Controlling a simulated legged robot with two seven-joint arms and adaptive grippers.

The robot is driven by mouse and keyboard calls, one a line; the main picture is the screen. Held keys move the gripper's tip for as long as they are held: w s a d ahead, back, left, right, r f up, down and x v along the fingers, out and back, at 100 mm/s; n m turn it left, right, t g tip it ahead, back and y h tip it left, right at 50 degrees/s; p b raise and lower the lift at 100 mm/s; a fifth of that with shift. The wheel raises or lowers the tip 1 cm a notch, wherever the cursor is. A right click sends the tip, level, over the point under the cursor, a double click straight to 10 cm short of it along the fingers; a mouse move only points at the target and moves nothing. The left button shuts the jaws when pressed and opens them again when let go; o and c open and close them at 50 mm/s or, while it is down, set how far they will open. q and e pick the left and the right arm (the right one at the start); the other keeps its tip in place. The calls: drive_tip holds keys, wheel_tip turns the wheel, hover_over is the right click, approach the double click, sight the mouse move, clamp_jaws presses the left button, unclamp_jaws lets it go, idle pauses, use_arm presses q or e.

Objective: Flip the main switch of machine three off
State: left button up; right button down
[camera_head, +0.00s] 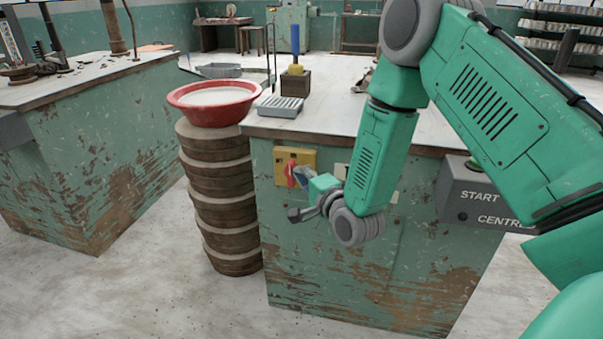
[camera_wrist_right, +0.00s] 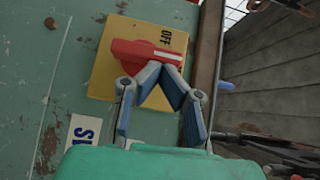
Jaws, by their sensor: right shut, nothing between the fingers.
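The main switch is a red handle (camera_head: 291,174) on a yellow plate (camera_head: 308,156) on the front of the green machine cabinet. In the right wrist view the red handle (camera_wrist_right: 135,50) lies across the yellow plate (camera_wrist_right: 103,78), with a white mark at its right end beside the word OFF. My right gripper (camera_head: 301,175) is at the plate. Its blue fingertips (camera_wrist_right: 160,70) meet at the lower edge of the handle, shut and holding nothing. They look close to or against the handle; contact is not certain. My left gripper is out of view.
A stack of round wooden slabs (camera_head: 217,188) stands left of the cabinet, with a red basin (camera_head: 212,115) on top. A grey START box (camera_head: 476,198) is on the right. Another green cabinet (camera_head: 90,150) stands at left. Bare floor lies between and in front.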

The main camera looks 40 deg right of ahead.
drive_tip(key=w+n+g+h+p, duration=0.1)
drive_tip(key=n+g+p, duration=0.1)
drive_tip(key=p, duration=0.3)
drive_tip(key=w+a+r+n+g+h+p, duration=0.1)
drive_tip(key=n+g+p, duration=0.1)
drive_tip(key=p, duration=0.4)
drive_tip(key=w+a+n+g+h+p, duration=0.1)
drive_tip(key=n+g+p, duration=0.1)
drive_tip(key=g+p, duration=0.2)
drive_tip(key=shift+a+r+g+p, duration=0.25)
drive_tip(key=shift+r+g+p, duration=0.1)
drive_tip(key=shift+p, duration=0.6)
drive_tip(key=shift+w+a+f, duration=0.15)
drive_tip(key=shift+f, duration=0.1)
drive_tip(key=shift+r+p, duration=0.85)
drive_tip(key=shift+r, duration=0.05)
